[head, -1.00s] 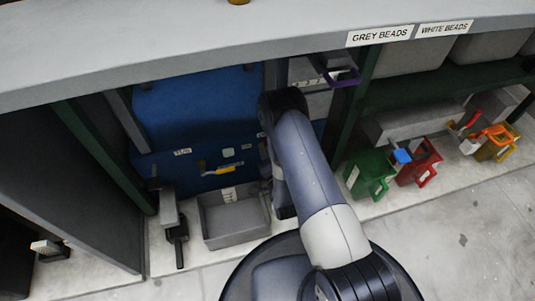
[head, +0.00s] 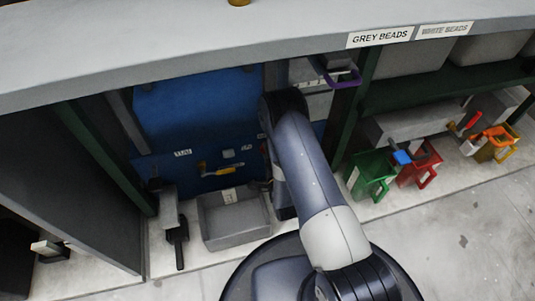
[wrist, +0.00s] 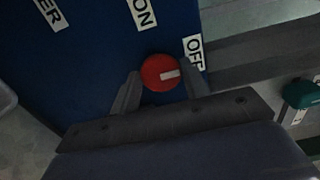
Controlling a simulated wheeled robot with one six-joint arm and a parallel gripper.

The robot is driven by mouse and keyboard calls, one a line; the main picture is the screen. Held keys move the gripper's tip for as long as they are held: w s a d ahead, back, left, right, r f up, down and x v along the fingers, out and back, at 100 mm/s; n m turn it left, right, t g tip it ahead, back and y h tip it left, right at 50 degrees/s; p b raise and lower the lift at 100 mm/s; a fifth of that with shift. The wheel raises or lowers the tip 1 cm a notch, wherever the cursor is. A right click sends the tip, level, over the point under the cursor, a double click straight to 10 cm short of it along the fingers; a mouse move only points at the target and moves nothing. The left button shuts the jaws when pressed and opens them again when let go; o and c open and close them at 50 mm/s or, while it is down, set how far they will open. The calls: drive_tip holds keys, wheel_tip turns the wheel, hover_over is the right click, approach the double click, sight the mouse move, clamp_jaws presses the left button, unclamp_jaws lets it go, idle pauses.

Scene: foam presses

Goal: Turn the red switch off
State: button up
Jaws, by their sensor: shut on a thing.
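The red switch (wrist: 160,73) is a round red knob with a white bar on a blue panel (wrist: 100,50) in the wrist view. Its white bar points right, toward the side of the OFF label (wrist: 194,52). The ON label (wrist: 142,13) is above the knob. My gripper (wrist: 162,85) has one finger on each side of the knob and is shut on it. In the head view the blue press (head: 200,110) stands in the bay, and my arm hides the switch and the gripper.
A grey bin (head: 235,219) sits below the press, beside a dark-handled tool (head: 176,235). Green (head: 370,176) and red (head: 420,165) jugs stand to the right. A grey shelf edge (head: 200,52) runs above. A teal knob (wrist: 302,93) is at right in the wrist view.

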idle(0.3)
drive_tip(key=o, duration=0.9)
drive_tip(key=shift+s, duration=0.1)
